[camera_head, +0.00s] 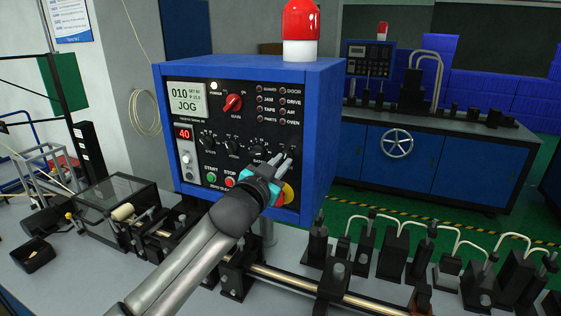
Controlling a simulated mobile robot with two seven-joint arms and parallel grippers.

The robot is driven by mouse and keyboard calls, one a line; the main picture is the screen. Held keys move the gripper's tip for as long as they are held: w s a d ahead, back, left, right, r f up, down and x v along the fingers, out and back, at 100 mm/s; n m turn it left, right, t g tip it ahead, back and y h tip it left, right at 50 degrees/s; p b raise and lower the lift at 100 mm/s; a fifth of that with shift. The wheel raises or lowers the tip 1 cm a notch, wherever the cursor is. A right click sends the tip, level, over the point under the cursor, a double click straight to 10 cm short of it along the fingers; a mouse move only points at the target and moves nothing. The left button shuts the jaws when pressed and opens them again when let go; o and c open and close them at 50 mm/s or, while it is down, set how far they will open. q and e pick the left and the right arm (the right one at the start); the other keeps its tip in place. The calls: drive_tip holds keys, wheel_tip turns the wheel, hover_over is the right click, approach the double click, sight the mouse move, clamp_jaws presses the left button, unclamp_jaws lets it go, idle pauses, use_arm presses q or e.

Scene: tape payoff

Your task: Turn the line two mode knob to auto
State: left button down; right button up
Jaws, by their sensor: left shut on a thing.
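The blue control box (322,130) stands in the middle, its dark front panel facing me. Its display (187,100) reads "010" and "JOG". A row of small black knobs runs across the panel, among them one at the left (207,140) and one further right (258,152). My left gripper (284,163) reaches up from below to the right end of this row. Its fingers are shut on a small knob there, which they mostly hide; its pointer and label cannot be read. My right gripper is not in view.
A red main switch (233,103) sits above the knobs. Green start (211,180) and red stop (230,182) buttons lie left of my gripper. A yellow-collared button (289,193) is close beside it. A second panel (370,58) stands at the back.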

use_arm(q)
drive_tip(key=n+p, duration=0.3)
drive_tip(key=n, duration=0.3)
drive_tip(key=shift+d, duration=0.1)
drive_tip(key=shift+n+p, duration=0.75)
drive_tip(key=shift+n, duration=1.15)
drive_tip(key=shift+f, duration=0.1)
drive_tip(key=c, duration=0.9)
unclamp_jaws()
drive_tip(key=shift+s, duration=0.1)
drive_tip(key=b+v, duration=0.1)
drive_tip(key=v, duration=1.4)
drive_tip(key=shift+b, duration=0.35)
